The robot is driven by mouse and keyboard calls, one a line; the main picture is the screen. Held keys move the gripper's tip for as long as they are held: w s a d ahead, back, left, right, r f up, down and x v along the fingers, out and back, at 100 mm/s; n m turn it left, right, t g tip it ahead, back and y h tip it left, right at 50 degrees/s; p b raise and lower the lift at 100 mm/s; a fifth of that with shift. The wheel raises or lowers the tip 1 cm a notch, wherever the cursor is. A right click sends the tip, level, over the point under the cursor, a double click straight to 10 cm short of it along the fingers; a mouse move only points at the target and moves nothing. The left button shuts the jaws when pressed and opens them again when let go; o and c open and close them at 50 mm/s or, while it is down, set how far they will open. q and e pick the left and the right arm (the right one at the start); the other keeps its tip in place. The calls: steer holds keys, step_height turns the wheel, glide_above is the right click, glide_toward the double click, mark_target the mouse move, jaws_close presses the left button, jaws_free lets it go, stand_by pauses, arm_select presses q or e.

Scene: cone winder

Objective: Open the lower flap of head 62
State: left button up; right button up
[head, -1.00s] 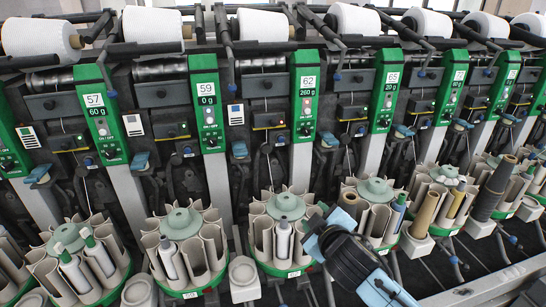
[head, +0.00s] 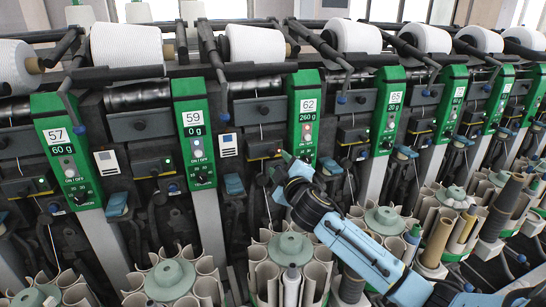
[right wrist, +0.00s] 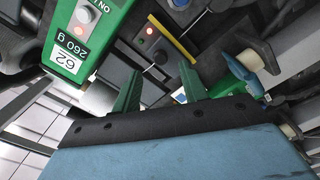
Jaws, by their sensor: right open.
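Head 62 of the winder has a green panel (head: 307,112) marked 62 and 260 g. The panel shows upside down in the right wrist view (right wrist: 72,42). To its left in the head view is a dark box (head: 262,149) with a lit red lamp. In the right wrist view this dark box (right wrist: 165,32) has a yellow edge strip. My right gripper (right wrist: 160,88) is open, its two green fingers pointing at the dark parts below the lamp. Nothing is seen between them, and contact cannot be told. In the head view my wrist hides part of head 62's lower front. My left gripper is out of view.
Neighbouring heads 59 (head: 193,118) and 65 (head: 388,104) stand close on both sides. Below head 62 is a round bobbin magazine (head: 290,250). White yarn cones (head: 258,43) line the top. A blue lever (right wrist: 243,75) lies right of my fingers in the wrist view.

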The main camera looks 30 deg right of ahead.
mark_target(272, 155)
steer(key=x, duration=0.4)
steer(key=shift+w, duration=0.4)
steer(key=shift+w+d, duration=0.15)
steer(key=shift+w, duration=0.2)
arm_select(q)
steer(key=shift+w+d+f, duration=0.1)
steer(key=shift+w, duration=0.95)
arm_select(e)
jaws_close()
